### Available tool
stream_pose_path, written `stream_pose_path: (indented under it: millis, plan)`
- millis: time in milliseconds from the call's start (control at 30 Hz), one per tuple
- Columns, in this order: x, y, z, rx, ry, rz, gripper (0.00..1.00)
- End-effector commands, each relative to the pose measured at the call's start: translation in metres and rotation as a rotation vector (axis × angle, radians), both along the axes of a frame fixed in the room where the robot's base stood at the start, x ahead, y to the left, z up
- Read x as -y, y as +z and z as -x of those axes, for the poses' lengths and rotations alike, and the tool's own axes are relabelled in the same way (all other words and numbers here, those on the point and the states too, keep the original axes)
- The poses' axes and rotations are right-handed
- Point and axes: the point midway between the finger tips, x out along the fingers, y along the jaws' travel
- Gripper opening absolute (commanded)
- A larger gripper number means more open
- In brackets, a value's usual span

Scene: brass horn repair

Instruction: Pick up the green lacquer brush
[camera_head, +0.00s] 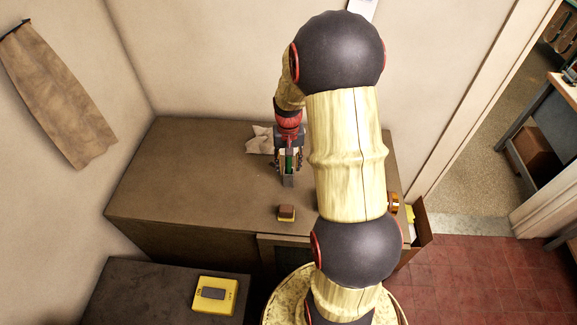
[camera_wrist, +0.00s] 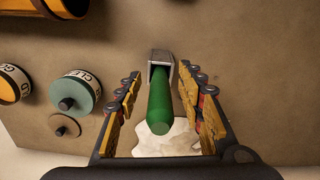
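The green lacquer brush (camera_wrist: 160,108) is in the middle of the wrist view, its green handle end toward the camera and its grey metal part (camera_wrist: 161,65) farther off. My gripper (camera_wrist: 164,88) is open, with one yellow-padded finger on each side of the brush. A gap shows between the brush and each finger. In the head view my gripper (camera_head: 288,172) is above the brown bench top, and a thin piece of the green brush (camera_head: 289,161) shows between its fingers. My arm hides part of the bench.
A crumpled pale cloth (camera_head: 259,141) lies behind the gripper on the bench (camera_head: 180,180). A small brown-and-yellow block (camera_head: 286,213) lies nearer. Several labelled round containers, including a teal one (camera_wrist: 77,91), stand left in the wrist view. The bench's left part is clear.

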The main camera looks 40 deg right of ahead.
Motion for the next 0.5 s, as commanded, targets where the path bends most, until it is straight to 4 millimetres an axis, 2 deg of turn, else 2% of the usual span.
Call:
stream_pose_path:
  millis: [167, 500]
  plan:
    - [0.0000, 0.0002, 0.0000, 0.000, 0.000, 0.000, 0.38]
    - [0.0000, 0.0005, 0.0000, 0.000, 0.000, 0.000, 0.19]
